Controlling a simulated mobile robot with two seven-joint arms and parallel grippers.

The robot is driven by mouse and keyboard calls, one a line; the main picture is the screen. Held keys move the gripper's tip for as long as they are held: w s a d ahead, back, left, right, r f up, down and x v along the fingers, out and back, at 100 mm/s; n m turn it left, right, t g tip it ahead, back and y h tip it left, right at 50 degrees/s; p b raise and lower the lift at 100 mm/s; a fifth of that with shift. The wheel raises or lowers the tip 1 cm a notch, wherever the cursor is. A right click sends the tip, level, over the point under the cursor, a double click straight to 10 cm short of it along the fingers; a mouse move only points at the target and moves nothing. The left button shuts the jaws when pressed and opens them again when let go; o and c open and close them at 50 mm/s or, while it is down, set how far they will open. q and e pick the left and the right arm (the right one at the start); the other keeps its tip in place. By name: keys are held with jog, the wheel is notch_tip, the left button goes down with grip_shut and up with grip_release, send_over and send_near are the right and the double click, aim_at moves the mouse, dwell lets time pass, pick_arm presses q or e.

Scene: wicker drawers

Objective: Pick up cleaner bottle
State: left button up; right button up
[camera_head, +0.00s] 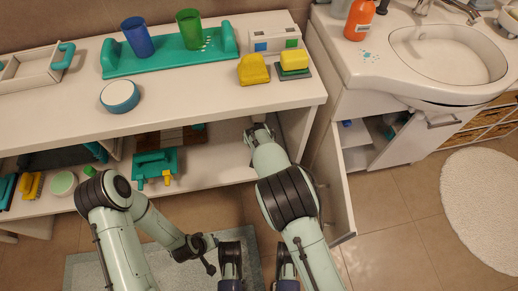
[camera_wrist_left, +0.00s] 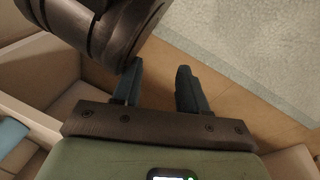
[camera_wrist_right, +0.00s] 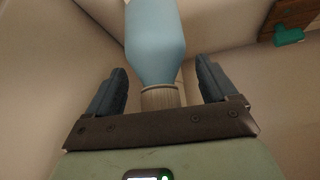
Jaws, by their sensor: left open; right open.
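The cleaner bottle (camera_wrist_right: 155,40), light blue with a pale beige neck or cap, shows in the right wrist view between the spread fingers of my right gripper (camera_wrist_right: 160,72). The gripper is open; the neck end points towards the palm. I cannot tell whether a finger touches it. In the head view my right gripper (camera_head: 258,130) is at the right end of the lower shelf, and I cannot make out the bottle there. My left gripper (camera_wrist_left: 158,82) is open and empty in the left wrist view, with tan floor beyond it.
The shelf unit (camera_head: 200,104) carries a teal tray (camera_head: 165,63) with blue and green cups above, and a teal caddy (camera_head: 155,163) below. Right of my right arm stands an open cabinet door (camera_head: 335,190). A grey rug (camera_head: 85,272) lies on the floor.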

jog(key=shift+r, duration=0.1)
grip_shut()
